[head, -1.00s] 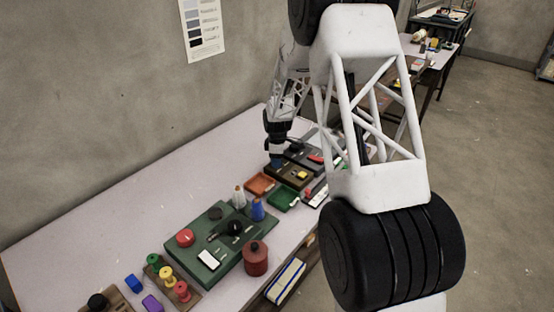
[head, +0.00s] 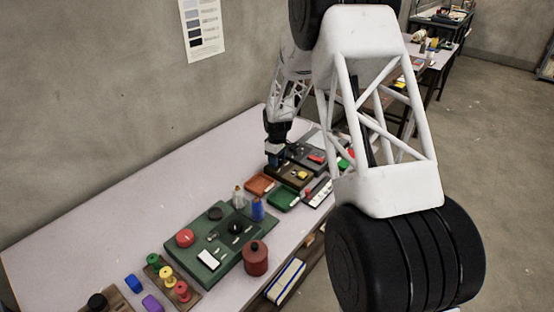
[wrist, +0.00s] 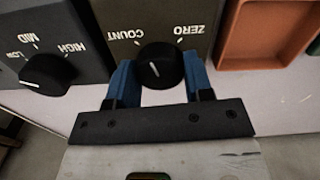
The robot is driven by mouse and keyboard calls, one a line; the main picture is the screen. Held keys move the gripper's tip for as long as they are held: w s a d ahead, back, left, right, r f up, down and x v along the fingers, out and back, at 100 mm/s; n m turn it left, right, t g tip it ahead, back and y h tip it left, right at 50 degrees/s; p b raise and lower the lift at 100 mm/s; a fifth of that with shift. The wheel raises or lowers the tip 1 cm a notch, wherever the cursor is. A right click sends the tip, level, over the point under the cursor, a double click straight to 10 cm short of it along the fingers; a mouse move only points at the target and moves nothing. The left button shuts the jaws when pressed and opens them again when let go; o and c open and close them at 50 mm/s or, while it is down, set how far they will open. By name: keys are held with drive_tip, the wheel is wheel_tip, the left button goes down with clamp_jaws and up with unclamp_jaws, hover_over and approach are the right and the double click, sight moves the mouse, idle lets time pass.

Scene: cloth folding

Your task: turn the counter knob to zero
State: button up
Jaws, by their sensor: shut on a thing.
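The counter knob (wrist: 160,66) is a round black knob with a white pointer line, on a dark panel (wrist: 150,14). The printed words COUNT and ZERO appear upside down in the wrist view, COUNT above left of the knob and ZERO above right. The pointer line is slightly tilted, its upper end leaning left toward COUNT, not ZERO. My gripper (wrist: 160,88) has its blue fingers on either side of the knob, shut on it. In the head view my gripper (head: 274,160) is at the dark panels near the wall; the knob is hidden there.
A second black knob (wrist: 48,74) with LOW, MID and HIGH marks is close on the left in the wrist view. An orange tray (wrist: 262,40) is close on the right. A green panel (head: 200,245) and a red canister (head: 256,260) stand nearer on the table.

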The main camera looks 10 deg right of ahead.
drive_tip(key=m, duration=0.5)
drive_tip(key=shift+m, duration=0.3)
drive_tip(key=m, duration=0.6)
idle(0.4)
drive_tip(key=o, duration=0.9)
drive_tip(key=shift+o, duration=0.2)
drive_tip(key=shift+r, duration=3.95)
